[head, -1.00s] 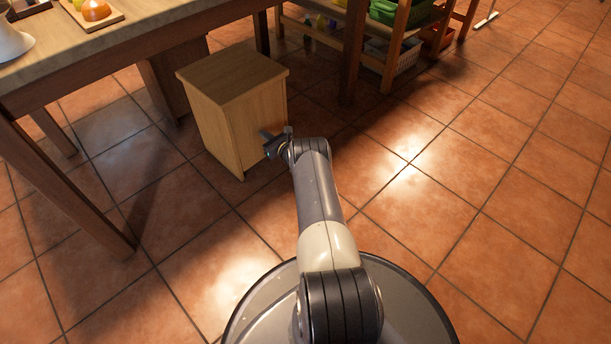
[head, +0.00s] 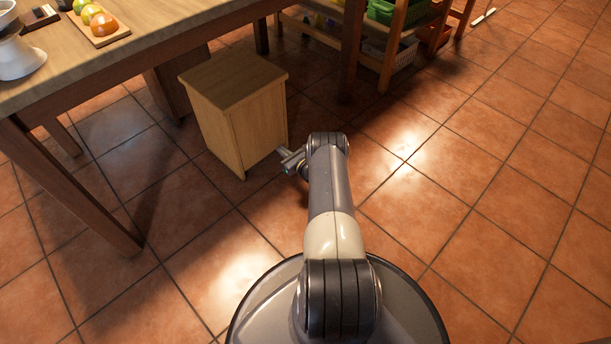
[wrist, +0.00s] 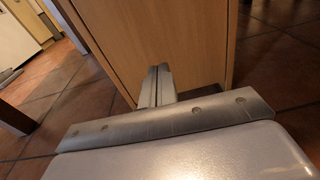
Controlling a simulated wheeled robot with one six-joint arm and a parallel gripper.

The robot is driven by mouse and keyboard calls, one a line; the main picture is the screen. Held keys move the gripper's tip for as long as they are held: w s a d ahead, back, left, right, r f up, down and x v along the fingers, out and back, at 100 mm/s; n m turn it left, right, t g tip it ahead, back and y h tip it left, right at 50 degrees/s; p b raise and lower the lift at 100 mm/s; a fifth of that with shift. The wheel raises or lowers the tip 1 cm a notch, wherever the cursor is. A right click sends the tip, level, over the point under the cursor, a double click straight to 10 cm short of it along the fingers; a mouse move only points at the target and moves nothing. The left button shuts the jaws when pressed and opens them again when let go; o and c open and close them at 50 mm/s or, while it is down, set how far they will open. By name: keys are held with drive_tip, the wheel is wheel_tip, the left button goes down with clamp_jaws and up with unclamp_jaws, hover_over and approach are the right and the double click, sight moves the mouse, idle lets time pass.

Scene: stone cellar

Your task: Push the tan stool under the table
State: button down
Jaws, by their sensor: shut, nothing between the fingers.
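The tan stool (head: 238,120) is a box-shaped wooden block standing upright on the floor, partly beneath the near edge of the wooden table (head: 150,50). Its far part is in the table's shadow. My gripper (head: 284,158) is beside the stool's right-hand face, low down. In the wrist view, my gripper's fingers (wrist: 157,84) are together and point at the stool's flat face (wrist: 165,40). I cannot tell whether the fingertips touch it.
A table leg (head: 80,190) stands left of the stool, another leg (head: 352,50) right of it. Fruit sits on a wooden board (head: 107,32) on the table. A shelf rack with a green crate (head: 385,10) stands behind. The tiled floor at right is clear.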

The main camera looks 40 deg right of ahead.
drive_tip(key=s+d, duration=0.2)
drive_tip(key=s, duration=2)
drive_tip(key=s+d+b, duration=0.1)
drive_tip(key=s+d, duration=0.1)
drive_tip(key=s, duration=2)
drive_tip(key=shift+s+d, duration=0.2)
drive_tip(key=shift+s, duration=0.05)
drive_tip(key=w+a+p, duration=0.1)
drive_tip(key=w+p, duration=0.1)
drive_tip(key=w, duration=0.8)
drive_tip(key=shift+w+p, duration=0.3)
drive_tip(key=shift+w, duration=0.1)
drive_tip(key=shift+s, duration=0.1)
